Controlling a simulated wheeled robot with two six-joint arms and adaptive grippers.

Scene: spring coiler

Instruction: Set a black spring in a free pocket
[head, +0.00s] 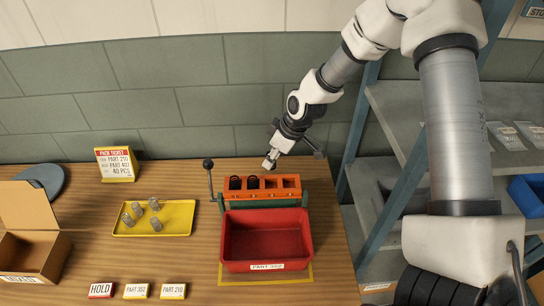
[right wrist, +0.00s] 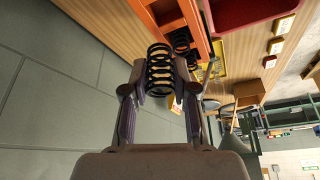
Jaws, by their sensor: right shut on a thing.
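A black spring (right wrist: 159,70) is held between the fingers of my right gripper (right wrist: 160,88) in the right wrist view. In the head view my right gripper (head: 269,162) is behind and above the orange pocket block (head: 265,197); the held spring is hard to make out there. The block's two left pockets hold black springs (head: 235,183) (head: 253,183). Its two right pockets (head: 271,184) (head: 289,183) look empty. The block (right wrist: 196,30) also shows in the right wrist view, apart from the held spring. My left gripper is out of view.
A red bin (head: 266,266) stands in front of the block. A lever with a black knob (head: 208,164) rises at the block's left. A yellow tray (head: 180,229) with several grey cylinders lies further left. A shelf rack (head: 372,190) stands at the right; the wall is behind.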

